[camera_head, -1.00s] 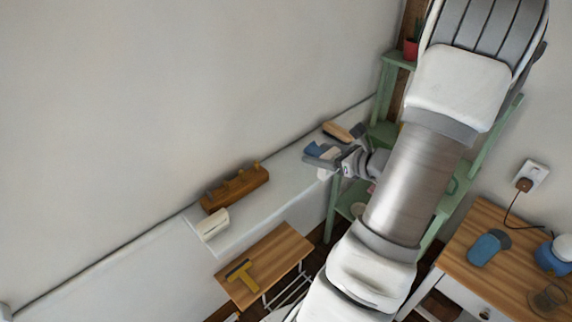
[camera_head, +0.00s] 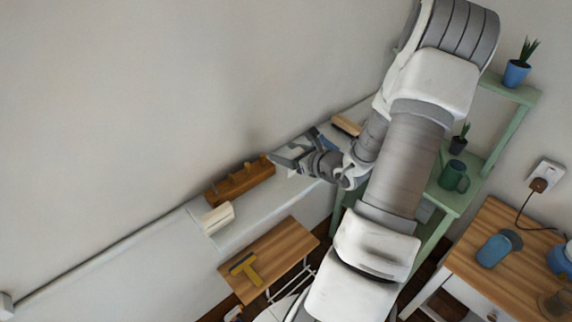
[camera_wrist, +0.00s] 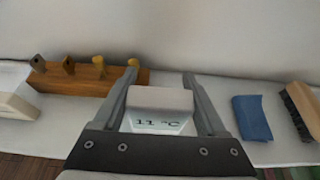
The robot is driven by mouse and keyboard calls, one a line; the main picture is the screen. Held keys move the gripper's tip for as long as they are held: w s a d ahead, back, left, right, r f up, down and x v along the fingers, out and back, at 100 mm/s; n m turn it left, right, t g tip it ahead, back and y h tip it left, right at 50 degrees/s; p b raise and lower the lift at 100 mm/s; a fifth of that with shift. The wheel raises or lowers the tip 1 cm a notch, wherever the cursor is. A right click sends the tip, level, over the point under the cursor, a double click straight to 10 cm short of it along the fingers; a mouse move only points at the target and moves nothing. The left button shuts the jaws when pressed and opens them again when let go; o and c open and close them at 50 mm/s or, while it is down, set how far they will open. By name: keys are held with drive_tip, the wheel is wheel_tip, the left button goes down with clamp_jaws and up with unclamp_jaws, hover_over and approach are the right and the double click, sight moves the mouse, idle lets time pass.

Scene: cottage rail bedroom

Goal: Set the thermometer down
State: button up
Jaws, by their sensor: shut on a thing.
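The thermometer (camera_wrist: 160,112) is a pale block with a display reading "11 °C". It sits between the fingers of my gripper (camera_wrist: 160,76) in the wrist view, and the gripper is shut on it. In the head view my gripper (camera_head: 288,153) is over the white ledge (camera_head: 267,204) along the wall, just right of a wooden peg block (camera_head: 240,183). The thermometer is mostly hidden there by the gripper. I cannot tell whether it touches the ledge.
The peg block (camera_wrist: 75,80) is left of the gripper, with a cream block (camera_wrist: 14,102) beyond it. A blue cloth (camera_wrist: 252,118) and a dark-bristled brush (camera_wrist: 302,108) lie to the right. A wooden stool (camera_head: 280,252) with a yellow tool stands below the ledge.

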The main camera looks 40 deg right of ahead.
drive_tip(key=shift+w+f, duration=0.1)
drive_tip(key=shift+f, duration=1.95)
drive_tip(key=shift+f, duration=0.1)
drive_tip(key=shift+f+b, duration=0.15)
drive_tip(key=shift+b, duration=0.25)
drive_tip(key=o, duration=1.3)
drive_tip(key=shift+r+p, duration=0.3)
drive_tip(key=v, duration=1.2)
drive_tip(key=shift+f, duration=0.1)
